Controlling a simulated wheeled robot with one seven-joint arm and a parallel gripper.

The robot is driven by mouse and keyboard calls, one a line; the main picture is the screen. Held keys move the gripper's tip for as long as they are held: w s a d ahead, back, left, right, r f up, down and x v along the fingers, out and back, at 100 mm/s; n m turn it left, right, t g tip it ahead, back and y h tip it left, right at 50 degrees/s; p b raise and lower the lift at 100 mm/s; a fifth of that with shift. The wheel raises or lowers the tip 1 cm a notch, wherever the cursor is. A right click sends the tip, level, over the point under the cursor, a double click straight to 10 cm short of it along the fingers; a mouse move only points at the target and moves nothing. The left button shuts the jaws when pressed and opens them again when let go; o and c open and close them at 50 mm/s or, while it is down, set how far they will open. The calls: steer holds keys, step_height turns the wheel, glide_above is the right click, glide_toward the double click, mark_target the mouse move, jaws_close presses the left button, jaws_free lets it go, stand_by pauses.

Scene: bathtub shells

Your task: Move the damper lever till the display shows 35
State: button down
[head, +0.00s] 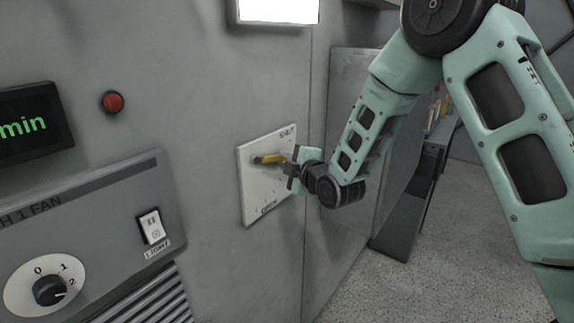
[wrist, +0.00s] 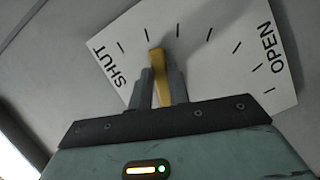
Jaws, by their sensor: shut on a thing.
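The yellow damper lever (head: 267,159) sits on a white square plate (head: 253,190) on the grey wall, and it also shows in the wrist view (wrist: 158,66). The plate reads SHUT and OPEN at its two ends, with tick marks between. The lever's tip points near the second tick from SHUT. My gripper (head: 288,161) is shut on the lever, with one finger on each side of it in the wrist view (wrist: 161,84). The display (head: 30,122) at the left edge is cut off; only green "min" shows, and its number is out of view.
A panel (head: 105,205) with a dial (head: 50,290) and a light switch (head: 151,226) stands out from the wall at lower left. A red button (head: 112,102) is above it. A grey cabinet (head: 352,90) is behind my arm. Speckled floor is open at lower right.

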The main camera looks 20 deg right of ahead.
steer(key=shift+s+a+f+m, duration=0.1)
steer(key=shift+f+m, duration=0.3)
steer(key=c, duration=1.3)
jaws_free()
steer(key=b+v, duration=0.7)
steer(key=v, duration=0.5)
steer(key=shift+r+b+v, duration=0.1)
steer(key=shift+b+v, duration=1.25)
steer(key=shift+b, duration=0.7)
steer(key=shift+r+b+v, duration=0.15)
steer(key=shift+b+v, duration=1.2)
steer(key=shift+b, duration=0.65)
